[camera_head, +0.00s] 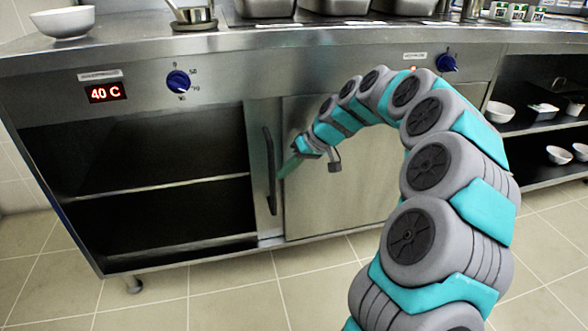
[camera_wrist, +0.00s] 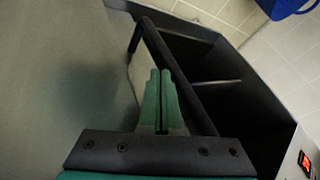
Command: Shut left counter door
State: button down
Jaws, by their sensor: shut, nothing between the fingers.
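The left counter door (camera_head: 261,125) is a metal sliding panel. It stands slid to the right, so the left compartment (camera_head: 140,150) is open. A narrow strip of it shows beside the right door panel (camera_head: 340,190). Its long dark vertical handle (camera_head: 270,170) is near the strip's middle; it also shows in the wrist view (camera_wrist: 190,95). My gripper (camera_head: 284,172) is just right of the handle in the head view. Its green fingers (camera_wrist: 160,85) are shut together and empty, close beside the handle. I cannot tell whether they touch it.
The open compartment has one shelf (camera_head: 160,188) and looks empty. A display reading 40 C (camera_head: 106,92) and a blue knob (camera_head: 178,81) sit above it. A bowl (camera_head: 63,22) and pans stand on the countertop. Open shelves with bowls are at the right. Tiled floor (camera_head: 230,290) is clear in front.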

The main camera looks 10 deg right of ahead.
jog(key=shift+a, duration=0.1)
dwell(0.3)
jog(key=a+p, duration=0.7)
jog(key=a, duration=4.4)
jog(key=shift+a, duration=0.3)
jog(key=shift+a+r, duration=0.1)
jog(key=shift+r, duration=0.05)
